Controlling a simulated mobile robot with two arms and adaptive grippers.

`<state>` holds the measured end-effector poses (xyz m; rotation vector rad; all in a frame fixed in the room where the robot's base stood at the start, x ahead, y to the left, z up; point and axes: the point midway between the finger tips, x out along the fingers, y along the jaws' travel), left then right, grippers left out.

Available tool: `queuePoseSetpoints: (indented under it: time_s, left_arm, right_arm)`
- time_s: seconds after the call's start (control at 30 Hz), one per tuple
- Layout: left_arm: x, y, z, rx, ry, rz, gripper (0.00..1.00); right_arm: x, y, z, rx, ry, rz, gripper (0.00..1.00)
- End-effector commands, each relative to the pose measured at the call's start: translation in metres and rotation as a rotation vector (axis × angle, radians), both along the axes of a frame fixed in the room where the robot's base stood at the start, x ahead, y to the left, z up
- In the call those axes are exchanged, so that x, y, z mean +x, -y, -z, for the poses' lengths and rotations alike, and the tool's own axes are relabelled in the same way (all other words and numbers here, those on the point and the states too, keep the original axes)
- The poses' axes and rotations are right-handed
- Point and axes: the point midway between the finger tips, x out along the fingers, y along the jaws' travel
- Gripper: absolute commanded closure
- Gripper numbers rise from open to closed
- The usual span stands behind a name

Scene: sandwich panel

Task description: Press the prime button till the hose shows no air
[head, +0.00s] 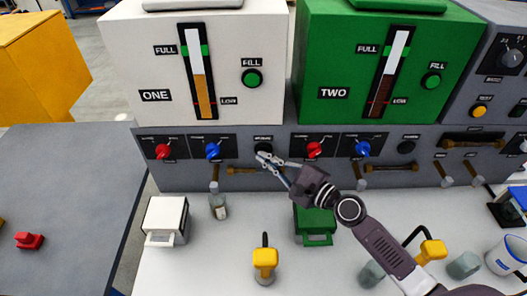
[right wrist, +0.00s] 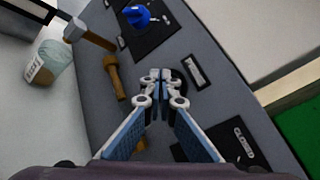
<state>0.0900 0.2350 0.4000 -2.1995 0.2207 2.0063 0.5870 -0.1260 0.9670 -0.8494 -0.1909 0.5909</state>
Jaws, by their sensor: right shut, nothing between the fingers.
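The prime button is a black round knob on the grey panel below the white tank marked ONE. In the right wrist view a black edge of it (right wrist: 183,82) shows behind my fingertips, beside a small label. My right gripper (head: 264,157) is shut and empty, its tips in front of this button; the right wrist view shows the closed tips (right wrist: 159,75) too. I cannot tell whether they touch it. The brown hose (head: 240,170) lies along the panel below; part of it (right wrist: 115,77) shows in the wrist view. Air in it cannot be made out. My left gripper is not in view.
Tank TWO is green (head: 340,60), with a similar black button (head: 407,147) below it.

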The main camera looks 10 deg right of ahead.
Motion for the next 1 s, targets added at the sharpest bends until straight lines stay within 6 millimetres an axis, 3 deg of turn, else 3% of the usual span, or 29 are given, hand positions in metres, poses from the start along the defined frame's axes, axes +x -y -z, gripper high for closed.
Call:
queuePoseSetpoints:
  time_s: [0.73, 1.0]
  left_arm:
    - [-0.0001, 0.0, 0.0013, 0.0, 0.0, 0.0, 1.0]
    - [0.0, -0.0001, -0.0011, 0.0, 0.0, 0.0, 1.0]
  right_arm:
    - [0.0058, 0.0018, 0.0002, 0.0, 0.0, 0.001, 1.0]
    - [-0.0038, 0.0001, 0.0005, 0.0, 0.0, 0.002, 1.0]
